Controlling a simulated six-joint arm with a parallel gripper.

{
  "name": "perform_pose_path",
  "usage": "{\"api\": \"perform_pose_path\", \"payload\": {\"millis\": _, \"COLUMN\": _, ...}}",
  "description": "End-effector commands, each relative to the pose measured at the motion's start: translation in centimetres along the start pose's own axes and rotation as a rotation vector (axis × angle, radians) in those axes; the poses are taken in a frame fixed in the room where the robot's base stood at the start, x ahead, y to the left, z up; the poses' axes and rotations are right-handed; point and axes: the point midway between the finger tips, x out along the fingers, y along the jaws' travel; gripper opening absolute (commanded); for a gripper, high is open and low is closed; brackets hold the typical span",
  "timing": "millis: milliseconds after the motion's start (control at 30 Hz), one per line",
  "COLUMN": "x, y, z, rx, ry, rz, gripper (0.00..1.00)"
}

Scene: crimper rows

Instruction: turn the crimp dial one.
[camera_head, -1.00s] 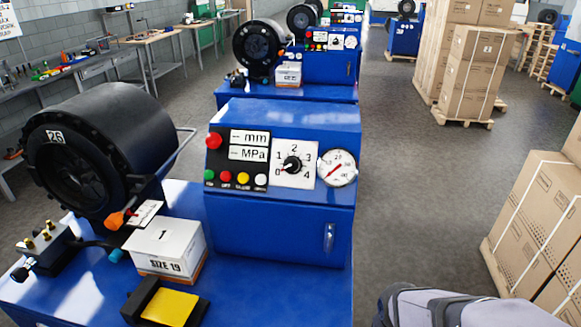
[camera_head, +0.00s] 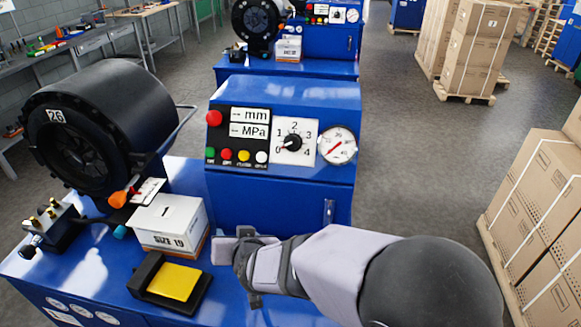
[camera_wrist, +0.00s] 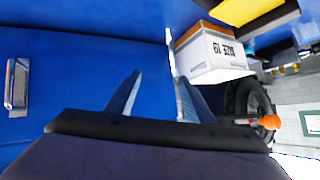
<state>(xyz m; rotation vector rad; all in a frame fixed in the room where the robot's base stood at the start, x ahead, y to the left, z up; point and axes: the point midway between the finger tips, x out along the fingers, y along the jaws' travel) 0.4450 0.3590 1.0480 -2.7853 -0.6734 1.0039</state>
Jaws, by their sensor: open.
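The crimp dial (camera_head: 292,143) is a black knob on a white plate marked 0 to 4, on the front of the blue machine's control box (camera_head: 283,103). Its pointer is toward the 0 at the lower left. My gripper (camera_head: 222,250) is low in front of the control box, beside the white SIZE 19 box, well below the dial. In the wrist view my two open fingers (camera_wrist: 160,80) have nothing between them and face blue panels. The dial does not show in the wrist view.
The red button (camera_head: 214,118), several coloured buttons and a gauge (camera_head: 337,146) flank the dial. The SIZE 19 box (camera_head: 168,224), a yellow-topped pedal (camera_head: 172,281) and the black crimper head (camera_head: 105,125) stand left. A silver handle (camera_head: 329,212) is below the gauge. Cartons (camera_head: 540,220) stand right.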

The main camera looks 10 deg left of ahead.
Motion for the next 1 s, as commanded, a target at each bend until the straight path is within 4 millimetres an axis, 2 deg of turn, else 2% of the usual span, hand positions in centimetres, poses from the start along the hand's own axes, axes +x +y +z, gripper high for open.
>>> {"api": "perform_pose_path", "payload": {"millis": 33, "x": -0.1, "y": 0.7, "z": -3.0, "rx": 0.017, "ry": 0.102, "rz": 0.034, "gripper": 0.48}}
{"api": "perform_pose_path", "payload": {"millis": 133, "x": -1.2, "y": 2.8, "z": -8.2, "rx": 0.035, "ry": 0.294, "rz": 0.128, "gripper": 0.48}}
{"api": "perform_pose_path", "payload": {"millis": 200, "x": -2.4, "y": 4.4, "z": -10.9, "rx": 0.035, "ry": 0.405, "rz": 0.201, "gripper": 0.48}}
{"api": "perform_pose_path", "payload": {"millis": 333, "x": -4.9, "y": 7.1, "z": -14.2, "rx": 0.008, "ry": 0.556, "rz": 0.328, "gripper": 0.48}}
{"api": "perform_pose_path", "payload": {"millis": 400, "x": -6.1, "y": 8.0, "z": -15.4, "rx": -0.017, "ry": 0.614, "rz": 0.381, "gripper": 0.48}}
{"api": "perform_pose_path", "payload": {"millis": 567, "x": -7.9, "y": 8.8, "z": -17.1, "rx": -0.082, "ry": 0.688, "rz": 0.45, "gripper": 0.48}}
{"api": "perform_pose_path", "payload": {"millis": 833, "x": -7.6, "y": 8.9, "z": -17.3, "rx": -0.11, "ry": 0.679, "rz": 0.46, "gripper": 0.48}}
{"api": "perform_pose_path", "payload": {"millis": 1000, "x": -6.7, "y": 9.4, "z": -18.3, "rx": -0.109, "ry": 0.678, "rz": 0.46, "gripper": 0.48}}
